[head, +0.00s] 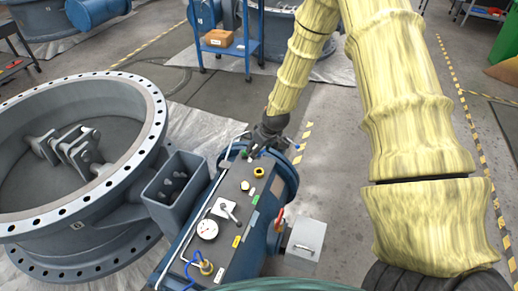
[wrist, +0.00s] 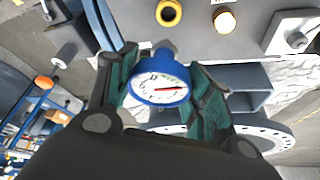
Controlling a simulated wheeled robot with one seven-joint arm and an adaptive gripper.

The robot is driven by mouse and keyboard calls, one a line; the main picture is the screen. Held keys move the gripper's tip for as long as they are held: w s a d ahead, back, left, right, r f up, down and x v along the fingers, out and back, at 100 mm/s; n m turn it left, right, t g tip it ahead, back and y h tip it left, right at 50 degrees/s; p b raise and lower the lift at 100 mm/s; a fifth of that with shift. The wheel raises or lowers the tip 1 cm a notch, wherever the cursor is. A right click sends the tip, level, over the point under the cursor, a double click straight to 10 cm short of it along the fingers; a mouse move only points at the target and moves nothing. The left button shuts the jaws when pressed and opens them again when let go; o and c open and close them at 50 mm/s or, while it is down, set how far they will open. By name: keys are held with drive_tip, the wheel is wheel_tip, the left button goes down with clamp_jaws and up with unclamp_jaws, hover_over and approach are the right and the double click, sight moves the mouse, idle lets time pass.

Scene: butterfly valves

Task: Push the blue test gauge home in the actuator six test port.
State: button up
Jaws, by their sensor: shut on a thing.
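The blue test gauge (wrist: 158,88) has a white dial with a red needle. In the wrist view it sits between the two green-padded fingers of my gripper (wrist: 163,95), which is shut on it. A grey part behind the gauge points to the actuator's top; I cannot tell whether its stem is seated in a port. In the head view my gripper (head: 257,147) is at the far end of the blue actuator (head: 230,215), and it hides the gauge and the port there. A yellow ring fitting (head: 259,173) is close by on the panel, also in the wrist view (wrist: 169,12).
A large flanged valve (head: 75,160) stands left. A blue cart (head: 232,45) is behind; open floor lies right.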

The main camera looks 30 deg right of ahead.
sight(259, 157)
drive_tip(key=shift+d+f, duration=0.15)
drive_tip(key=shift+f+b, duration=1.9)
drive_tip(key=shift+f, duration=0.6)
drive_tip(key=shift+f+b, duration=0.4)
drive_tip(key=shift+f, duration=0.6)
drive_tip(key=shift+f, duration=1.25)
idle(1.3)
drive_tip(key=o, duration=1)
drive_tip(key=shift+o, duration=0.6)
drive_tip(key=o, duration=0.4)
